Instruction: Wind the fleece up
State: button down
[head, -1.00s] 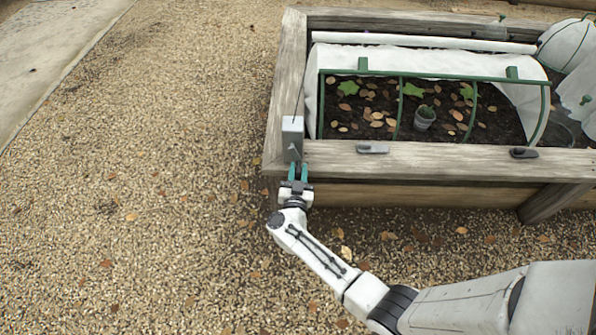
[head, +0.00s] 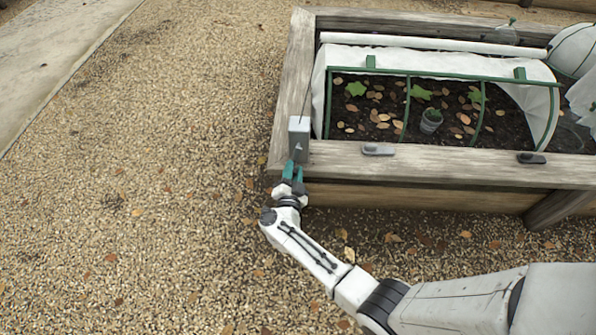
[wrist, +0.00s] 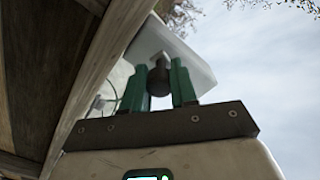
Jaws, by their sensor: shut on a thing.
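The white fleece (head: 440,62) lies over the far side of green hoops (head: 407,105) in the raised bed. The near side is uncovered, with soil and leaves showing. A white roll or tube (head: 430,44) lies along the back of the bed. In the wrist view the fingers are shut on a dark round knob (wrist: 159,80) below the grey box (wrist: 172,48).
The wooden rim (head: 450,165) carries two small clips, one grey (head: 378,149) and one dark (head: 531,158). A small pot (head: 431,121) stands in the soil. Other white covers are at the right edge. The gravel (head: 150,180) to the left is open.

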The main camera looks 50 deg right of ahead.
jog(key=shift+w+a+r+m+y+p, duration=0.15)
jog(key=shift+w+a+r+m, duration=0.35)
jog(key=shift+m, duration=1.25)
jog(key=shift+w+a+r+m+y+p, duration=0.1)
jog(key=shift+w+a+r+m, duration=0.35)
jog(key=shift+m, duration=1.35)
jog(key=shift+w+a+r+m+y+p, duration=0.2)
jog(key=shift+w+r+m, duration=0.4)
jog(key=shift+m, duration=1.15)
jog(key=shift+r, duration=0.1)
jog(key=c, duration=0.9)
grip_release()
jog(key=shift+a, duration=0.1)
jog(key=p+v, duration=0.1)
jog(key=v, duration=0.4)
jog(key=p+v, duration=0.1)
jog(key=v, duration=0.4)
jog(key=shift+s+a+f+p, duration=0.2)
jog(key=shift+s+a+p, duration=0.05)
jog(key=shift+s+p, duration=0.1)
